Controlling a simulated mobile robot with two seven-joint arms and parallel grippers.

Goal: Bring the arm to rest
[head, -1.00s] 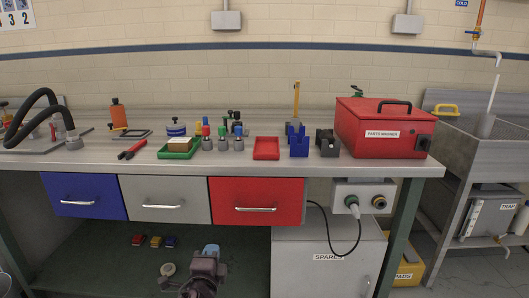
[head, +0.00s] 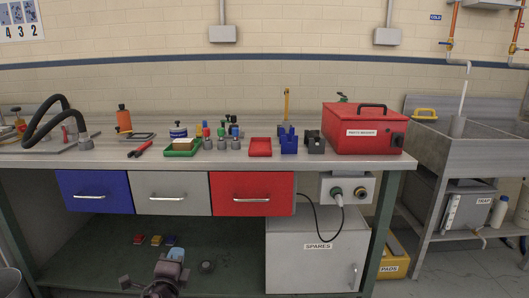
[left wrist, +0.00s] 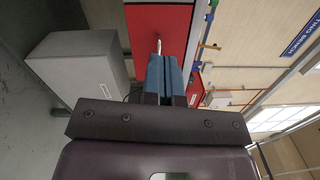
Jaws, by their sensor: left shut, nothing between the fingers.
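My left gripper (head: 172,262) is low in the head view, in front of the dark lower shelf of the bench and below the grey drawer. Its blue fingers are together with nothing between them. In the left wrist view the shut fingers (left wrist: 165,77) point toward the red drawer front (left wrist: 158,28). I cannot tell the exact gap to it, but no contact shows. My right gripper is in neither view.
The workbench (head: 100,160) carries a red parts washer (head: 365,130), a green tray (head: 183,153) and small tools. Blue, grey and red drawers (head: 252,187) are shut. A grey spares cabinet (head: 312,265) stands below. A dark round thing (head: 207,267) lies right of my gripper.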

